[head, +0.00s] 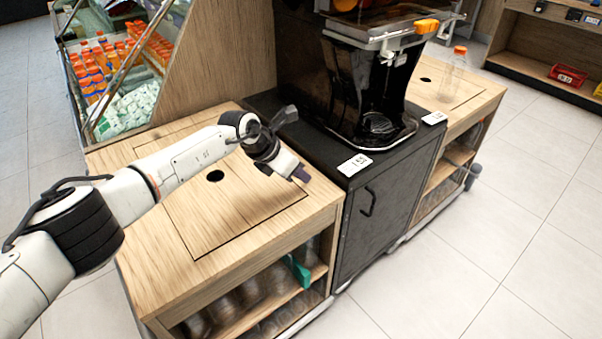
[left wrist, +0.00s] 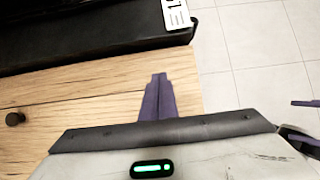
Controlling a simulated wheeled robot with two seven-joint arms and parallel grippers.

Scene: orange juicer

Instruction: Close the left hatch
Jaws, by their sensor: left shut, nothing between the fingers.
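The left hatch (head: 240,213) is a wooden panel in the left counter top, with a round dark finger hole (head: 215,176). It lies flat and looks level with the counter. My left gripper (head: 300,174) is shut and empty, above the counter's right side near the black cabinet. In the left wrist view its purple fingers (left wrist: 157,98) are together over the wood near the edge, and a dark round spot (left wrist: 15,118) shows at far left. My right gripper is not in the head view; purple and dark parts at the wrist view's right edge may belong to it, but I cannot tell.
The black juicer (head: 370,80) stands on a black cabinet (head: 375,215) right of the counter. A second wooden hatch (head: 450,88) and a clear bottle with orange cap (head: 456,65) are beyond. A green item (head: 298,270) sticks out of the shelf below. Floor in front is clear.

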